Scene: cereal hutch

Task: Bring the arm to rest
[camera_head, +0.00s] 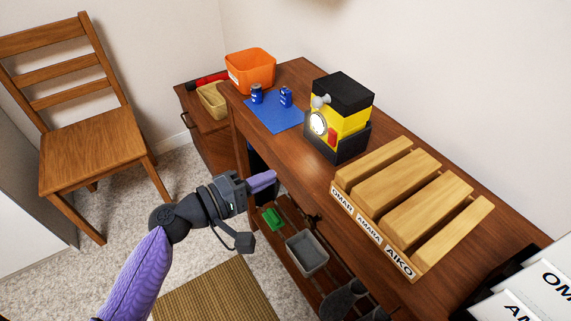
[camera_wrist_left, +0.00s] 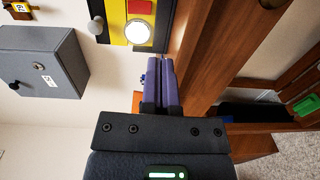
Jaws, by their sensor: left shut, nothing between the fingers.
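My left gripper (camera_head: 263,180) is in front of the wooden hutch, near its front edge and below the worktop level in the head view. Its purple fingers are shut together with nothing between them. The left wrist view shows the same closed fingers (camera_wrist_left: 168,82) pointing along the wooden furniture. My left arm comes in from the lower left and is bent at the wrist. My right gripper is not in view.
The worktop (camera_head: 300,165) holds a yellow and black machine (camera_head: 339,117), a slatted wooden rack (camera_head: 412,203), a blue mat (camera_head: 271,118) and an orange bin (camera_head: 250,70). A grey bin (camera_head: 307,252) sits on the lower shelf. A chair (camera_head: 90,150) stands left.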

